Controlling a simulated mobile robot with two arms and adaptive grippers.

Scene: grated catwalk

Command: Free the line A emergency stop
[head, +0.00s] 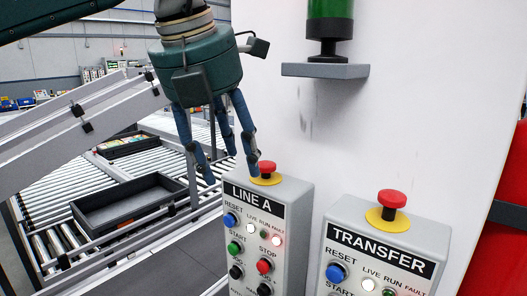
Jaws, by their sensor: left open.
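The line A emergency stop (267,167) is a red mushroom button over a yellow disc, on top of the grey box labelled LINE A (254,198). Its red head sits low, close to the disc, lower than the TRANSFER one. My left gripper (232,172) hangs from above with its blue-grey fingers spread open and empty. The fingertips are just left of the red head, one at its left edge; whether it touches cannot be told. My right gripper is not in view.
The TRANSFER box (383,252) stands to the right, its red emergency stop (391,199) standing tall on a stem. A grey bracket (325,70) with a green cylinder (329,12) is on the white wall above. Roller conveyors with a dark tray (130,202) lie left.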

